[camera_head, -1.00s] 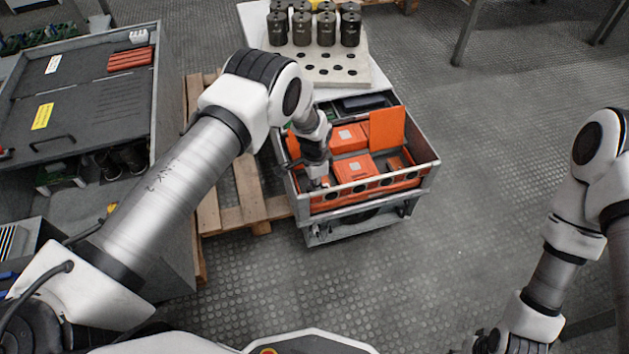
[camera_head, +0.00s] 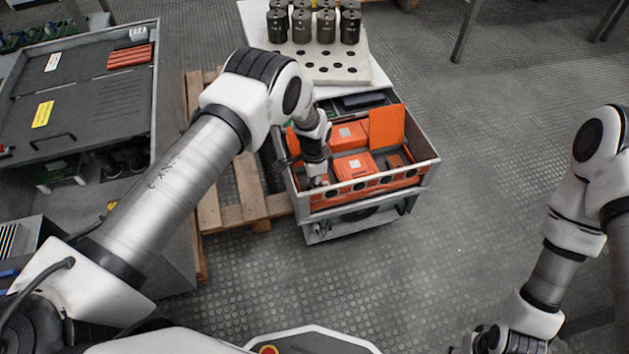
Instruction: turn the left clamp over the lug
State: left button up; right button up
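My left gripper (camera_head: 317,174) points down into the left front part of an open grey box (camera_head: 364,199) with orange parts inside. Its fingertips are small and partly hidden by the wrist, so I cannot tell whether they are open or shut. The left clamp and the lug are too small or hidden to make out near the gripper. An orange block (camera_head: 354,166) lies just right of the gripper, apart from it. My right gripper (camera_head: 490,342) is at the bottom edge, far from the box, and its fingers are not clear.
An upright orange panel (camera_head: 387,128) stands at the back right of the box. Behind it, a pale block (camera_head: 330,65) carries several dark cylinders (camera_head: 326,27). A wooden pallet (camera_head: 234,214) lies left of the box. A grey workbench (camera_head: 85,85) is far left.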

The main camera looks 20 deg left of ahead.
pick_arm(q)
jog(key=shift+r, duration=0.1)
notch_tip(320, 180, up, 12)
dwell(0.6)
